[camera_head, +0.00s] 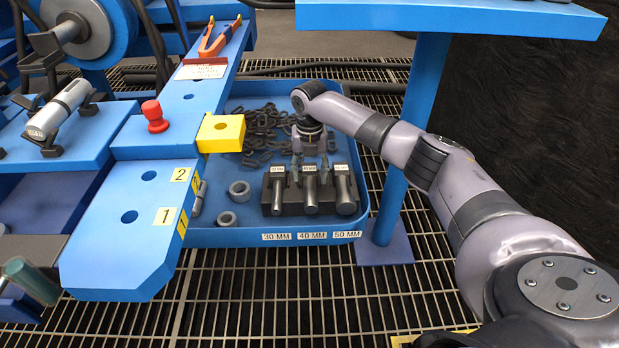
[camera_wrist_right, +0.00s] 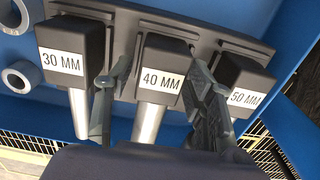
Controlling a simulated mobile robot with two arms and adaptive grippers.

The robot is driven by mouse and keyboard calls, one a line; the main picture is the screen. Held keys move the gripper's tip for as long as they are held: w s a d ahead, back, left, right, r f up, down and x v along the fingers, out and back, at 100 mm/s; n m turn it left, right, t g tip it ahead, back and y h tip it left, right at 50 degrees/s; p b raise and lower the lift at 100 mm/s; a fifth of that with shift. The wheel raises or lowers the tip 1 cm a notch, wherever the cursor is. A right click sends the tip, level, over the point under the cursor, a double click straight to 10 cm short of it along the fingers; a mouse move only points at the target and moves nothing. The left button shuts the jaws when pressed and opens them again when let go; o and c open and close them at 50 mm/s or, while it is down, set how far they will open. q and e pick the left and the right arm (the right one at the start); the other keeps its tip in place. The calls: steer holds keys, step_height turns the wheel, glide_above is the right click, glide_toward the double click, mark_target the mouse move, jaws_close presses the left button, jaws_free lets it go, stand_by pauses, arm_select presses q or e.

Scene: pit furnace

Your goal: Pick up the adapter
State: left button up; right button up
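Three adapters with dark square heads and silver shafts sit in a dark rack (camera_head: 266,196) in a blue tray (camera_head: 230,237). They are labelled 30 MM (camera_wrist_right: 70,60), 40 MM (camera_wrist_right: 163,76) and 50 MM (camera_wrist_right: 243,90). They also show in the head view as the 30 MM (camera_head: 278,190), 40 MM (camera_head: 311,195) and 50 MM (camera_head: 345,194) adapters. My right gripper (camera_head: 310,164) is open, its fingers (camera_wrist_right: 152,88) on either side of the 40 MM adapter. A gap shows beside the left finger; contact on the right is unclear. My left gripper is out of view.
Grey rings (camera_head: 227,219) and dark chain-like parts (camera_head: 262,128) lie in the tray. A blue bench with a yellow block (camera_head: 221,133) and a red knob (camera_head: 155,116) stands left. A blue post (camera_head: 412,130) stands close right of the tray.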

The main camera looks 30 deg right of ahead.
jaws_close()
stand_by(0.4)
steer(key=shift+r, duration=0.1)
